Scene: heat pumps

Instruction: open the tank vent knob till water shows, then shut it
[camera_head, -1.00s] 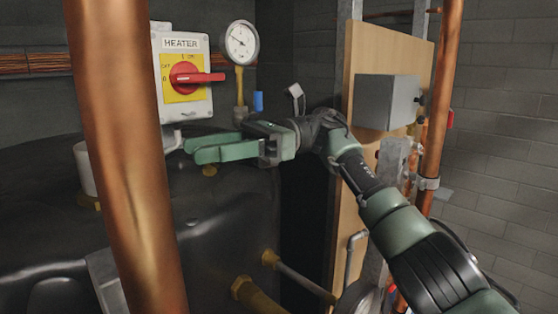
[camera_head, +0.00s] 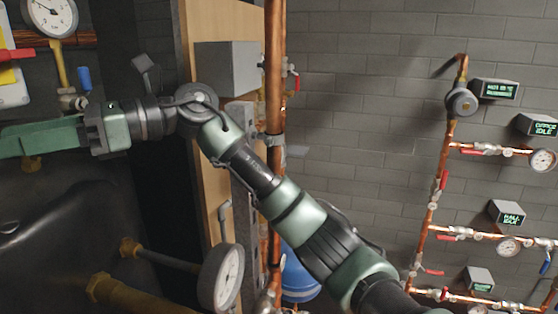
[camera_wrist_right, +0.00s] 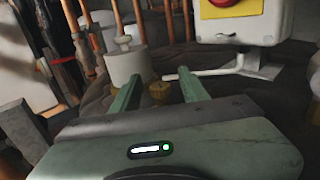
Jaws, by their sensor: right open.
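The dark tank (camera_head: 60,215) fills the lower left of the head view. A blue handle (camera_head: 84,78) sits on the brass fitting below a round gauge (camera_head: 50,14). I cannot tell for certain which part is the vent knob. My right gripper (camera_head: 15,138) reaches over the tank top at the left edge, below the blue handle. In the right wrist view the gripper (camera_wrist_right: 158,75) is open, with no object held. A small brass fitting (camera_wrist_right: 160,92) on the tank shows between and beyond its fingers. No water is visible. My left gripper is out of view.
The heater switch box (camera_wrist_right: 242,22) stands beyond the right finger, and a pale cylinder (camera_wrist_right: 127,67) beyond the left. A wooden panel with a grey box (camera_head: 228,68) and a copper pipe (camera_head: 274,75) stand near my arm. Pipes with valves and displays (camera_head: 495,90) line the right wall.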

